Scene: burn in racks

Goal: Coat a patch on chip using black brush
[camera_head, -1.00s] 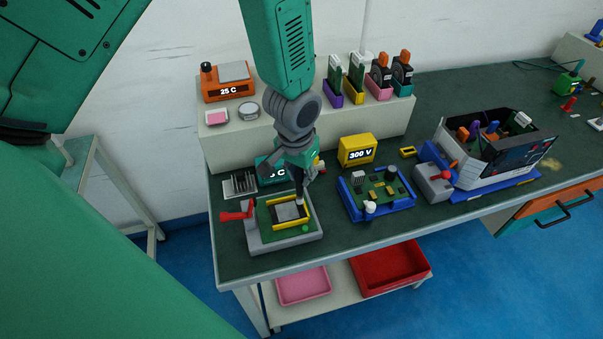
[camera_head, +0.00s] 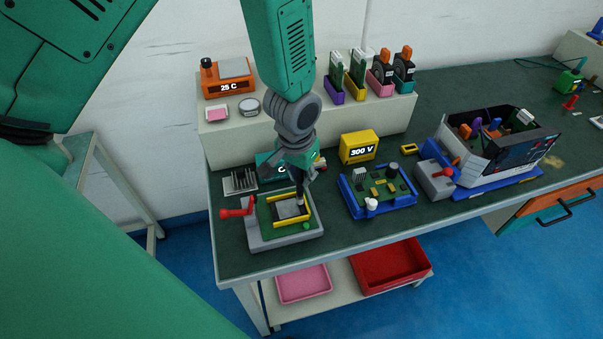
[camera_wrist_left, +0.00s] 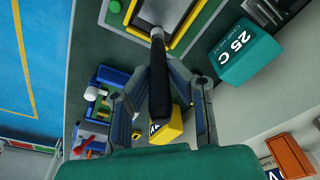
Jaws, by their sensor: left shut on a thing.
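The chip (camera_head: 290,208) is a grey square inside a yellow frame on a green board, held in a grey fixture (camera_head: 284,242) with a red handle. My left gripper (camera_head: 300,182) is above the board, shut on the black brush (camera_wrist_left: 159,85). The brush points down at the chip's right side in the head view, near the yellow frame. In the wrist view its tip lies over the edge of the chip (camera_wrist_left: 163,12). I cannot tell whether the tip touches the chip, and no coated patch can be made out. My right gripper is not in view.
A teal "25 C" heater (camera_wrist_left: 246,52) stands close behind the fixture. A pin block (camera_head: 240,181) is at its left. A blue tray with a green board (camera_head: 378,206) and a yellow "300 V" box (camera_head: 358,147) are at its right. The bench front edge is close.

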